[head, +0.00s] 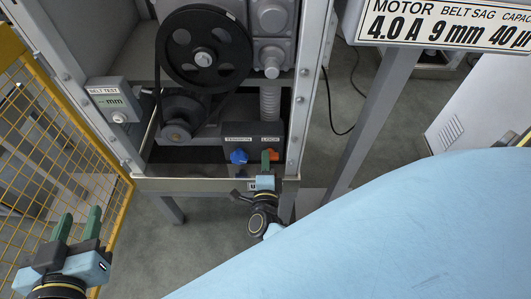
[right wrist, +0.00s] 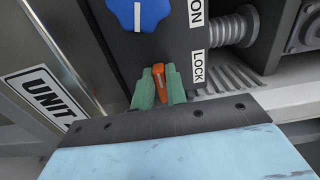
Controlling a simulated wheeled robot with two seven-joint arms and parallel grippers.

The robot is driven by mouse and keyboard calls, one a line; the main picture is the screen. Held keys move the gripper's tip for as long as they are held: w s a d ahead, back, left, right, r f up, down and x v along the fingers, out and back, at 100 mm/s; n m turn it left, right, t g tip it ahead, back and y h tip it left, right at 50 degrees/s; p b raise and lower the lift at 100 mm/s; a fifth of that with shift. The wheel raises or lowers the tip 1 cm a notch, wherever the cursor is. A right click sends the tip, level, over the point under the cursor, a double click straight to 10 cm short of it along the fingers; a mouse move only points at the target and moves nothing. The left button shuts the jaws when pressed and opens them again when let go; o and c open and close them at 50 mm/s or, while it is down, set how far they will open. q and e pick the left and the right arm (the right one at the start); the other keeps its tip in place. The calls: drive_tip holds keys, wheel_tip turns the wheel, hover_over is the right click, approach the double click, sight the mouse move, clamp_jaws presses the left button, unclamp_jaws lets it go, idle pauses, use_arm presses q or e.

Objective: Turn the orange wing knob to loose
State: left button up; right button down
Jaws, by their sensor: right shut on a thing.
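The orange wing knob (head: 274,155) is on the dark panel under the LOCK label in the head view. In the right wrist view the knob (right wrist: 159,85) stands between the green fingers of my right gripper (right wrist: 158,88), which are shut on it. The right gripper also shows in the head view (head: 265,160), reaching up to the panel from below; its fingers partly hide the knob there. My left gripper (head: 77,226) is at the lower left of the head view, with its two green fingers apart and nothing between them.
A blue knob (head: 239,156) sits left of the orange one. A belt pulley (head: 203,49) is above, inside the open cabinet. A BELT TEST box (head: 109,99) is on the left post, and yellow mesh fencing (head: 50,135) stands at the left.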

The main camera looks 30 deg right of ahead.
use_arm(q)
drive_tip(key=shift+f, duration=0.1)
use_arm(e)
drive_tip(key=shift+w+d+r, duration=0.1)
drive_tip(key=shift+d, duration=0.2)
drive_tip(key=c, duration=1.4)
unclamp_jaws()
drive_tip(key=shift+c, duration=0.2)
drive_tip(key=shift+a, duration=0.1)
